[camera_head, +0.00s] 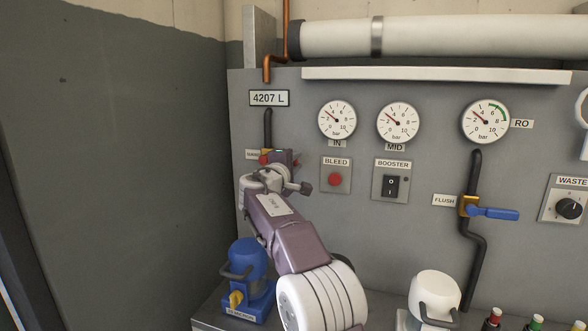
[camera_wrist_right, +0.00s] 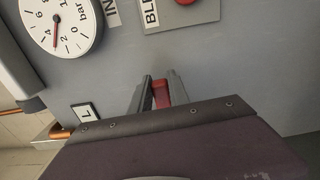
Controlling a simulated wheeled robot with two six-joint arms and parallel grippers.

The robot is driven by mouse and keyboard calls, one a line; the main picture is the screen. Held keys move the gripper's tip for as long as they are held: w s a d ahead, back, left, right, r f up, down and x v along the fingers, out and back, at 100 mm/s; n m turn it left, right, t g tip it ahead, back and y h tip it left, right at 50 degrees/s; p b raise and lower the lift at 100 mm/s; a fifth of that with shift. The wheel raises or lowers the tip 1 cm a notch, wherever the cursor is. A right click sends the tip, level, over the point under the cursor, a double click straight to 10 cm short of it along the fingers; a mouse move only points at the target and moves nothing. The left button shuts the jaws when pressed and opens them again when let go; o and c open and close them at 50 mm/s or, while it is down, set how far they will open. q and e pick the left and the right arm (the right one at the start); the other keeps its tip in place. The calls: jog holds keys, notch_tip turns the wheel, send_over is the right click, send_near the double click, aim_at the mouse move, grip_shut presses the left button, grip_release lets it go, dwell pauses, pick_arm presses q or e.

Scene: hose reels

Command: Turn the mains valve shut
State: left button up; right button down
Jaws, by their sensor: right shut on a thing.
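The mains valve sits on the grey panel below the 4207 L plate, at the foot of a short black pipe, beside a partly covered label. A bit of its red handle (camera_head: 264,160) shows beside my right gripper (camera_head: 281,158), which hides most of the valve. In the right wrist view the red handle (camera_wrist_right: 161,95) lies between the two grey fingers of the right gripper (camera_wrist_right: 160,92), which are shut on it. How far the handle is turned cannot be told. My left gripper is not in view.
Right of the gripper are the red bleed button (camera_head: 335,179) and the booster switch (camera_head: 391,186). Gauges line the panel above. The blue flush valve handle (camera_head: 495,213) is farther right. A blue pump (camera_head: 248,267) stands below, close to my arm.

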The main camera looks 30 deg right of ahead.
jog(key=shift+f+m+b, duration=0.3)
dwell(0.4)
jog(key=c, duration=1.2)
grip_release()
jog(key=shift+w, duration=0.1)
jog(key=shift+c, duration=0.2)
jog(key=b+v, duration=0.2)
jog(key=v, duration=0.7)
jog(key=shift+b, duration=0.3)
